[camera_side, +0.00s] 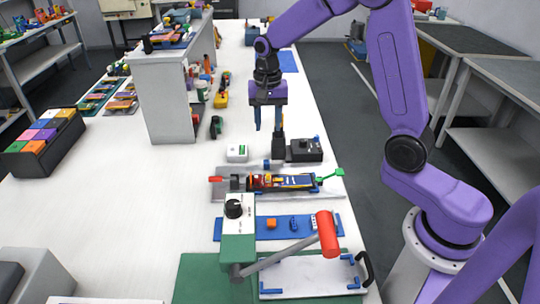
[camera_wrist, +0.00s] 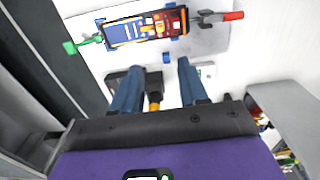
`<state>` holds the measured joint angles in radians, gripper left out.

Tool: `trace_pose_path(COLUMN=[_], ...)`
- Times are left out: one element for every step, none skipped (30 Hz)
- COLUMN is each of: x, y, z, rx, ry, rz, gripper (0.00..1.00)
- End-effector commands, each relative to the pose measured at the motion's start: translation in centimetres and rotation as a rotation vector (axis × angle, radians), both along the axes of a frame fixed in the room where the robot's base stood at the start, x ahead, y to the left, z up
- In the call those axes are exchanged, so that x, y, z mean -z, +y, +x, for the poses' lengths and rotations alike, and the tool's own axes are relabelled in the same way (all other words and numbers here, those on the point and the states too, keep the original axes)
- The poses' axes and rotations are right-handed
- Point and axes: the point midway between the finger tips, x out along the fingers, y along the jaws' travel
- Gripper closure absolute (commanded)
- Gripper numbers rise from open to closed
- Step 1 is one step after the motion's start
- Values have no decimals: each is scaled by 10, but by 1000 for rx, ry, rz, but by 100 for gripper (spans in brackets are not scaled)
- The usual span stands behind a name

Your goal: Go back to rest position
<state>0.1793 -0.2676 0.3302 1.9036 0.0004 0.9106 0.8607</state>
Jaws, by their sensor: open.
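My gripper (camera_side: 267,118) hangs above the white table (camera_side: 180,215), behind the grey fixture plate. In the wrist view its two blue fingers (camera_wrist: 158,80) stand apart with nothing held between them.
A black block with a post (camera_side: 304,150) and a small white box (camera_side: 237,153) stand near below my gripper. A press with a red handle (camera_side: 327,234) stands in front, beside a blue strip (camera_side: 232,229). A grey shelf unit (camera_side: 168,100) rises at left. The table's left middle is clear.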

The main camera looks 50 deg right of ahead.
Motion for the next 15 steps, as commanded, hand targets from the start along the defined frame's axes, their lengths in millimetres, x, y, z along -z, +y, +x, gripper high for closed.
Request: trace_pose_path(x=[-1, -1, -2, -3, -4, -6, -8, -9, -12, -13, -15, -17, -18, -19, -21], y=[1, 2, 5, 8, 11, 16, 21, 25, 31, 35, 39, 44, 47, 50, 54], z=[-1, -2, -5, -7, -11, -16, -21, -26, -34, -40, -46, -55, -62, -68, -78], rx=[-9, -19, -40, -62, -89, -131, -168, -208, -264, -306, -350, -407, -448, -491, -548], ry=[0, -1, -1, -2, -3, -4, -5, -6, -6, -8, -8, -9, -9, -11, -11], rz=[0, 0, 0, 1, 0, 1, 1, 1, 2, 2, 2, 2, 2, 2, 2], gripper=[57, 57, 57, 57, 57, 57, 57, 57, 57, 57, 57, 57, 57, 57, 57])
